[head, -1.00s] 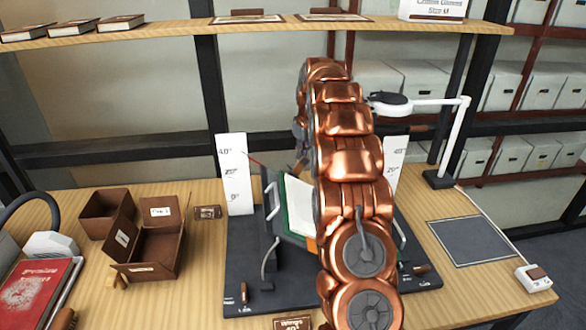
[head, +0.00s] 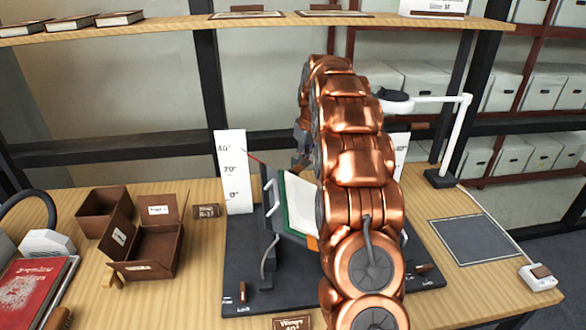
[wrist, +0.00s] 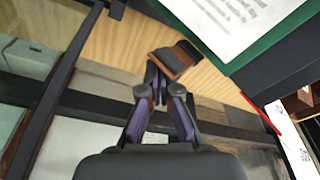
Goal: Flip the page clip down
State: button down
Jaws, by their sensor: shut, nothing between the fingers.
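An open book (head: 300,203) with a white page and green cover edge rests in the dark book cradle (head: 245,285) in the head view. Its page also shows in the wrist view (wrist: 225,25). Thin grey wire pieces (head: 268,205) stand along the cradle's left wing; I cannot tell for certain which part is the page clip. My gripper (wrist: 155,68) is shut and empty in the wrist view, its tips close to a small brown block with a dark top (wrist: 175,58). I cannot tell whether they touch. In the head view my arm hides the book's right side.
White angle scales (head: 233,175) stand behind the cradle, with a red pointer (head: 257,158) at the left one. Brown boxes (head: 150,250) and a red book (head: 35,290) lie left. A white lamp (head: 440,178) and a dark mat (head: 472,240) are right. A shelf (head: 300,28) runs above.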

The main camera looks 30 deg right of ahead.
jog(key=shift+s+a+f+b, duration=0.1)
jog(key=shift+s+a+b, duration=0.25)
jog(key=shift+s, duration=0.2)
jog(key=shift+s+a+f+b, duration=0.1)
jog(key=shift+s+a+b, duration=0.1)
jog(key=shift+s+b, duration=0.25)
notch_tip(320, 180, up, 10)
jog(key=w+d+p, duration=0.1)
jog(key=w+p, duration=0.1)
jog(key=p, duration=0.3)
jog(key=shift+w+d, duration=0.15)
jog(key=shift+w, duration=0.15)
jog(key=shift+r, duration=0.15)
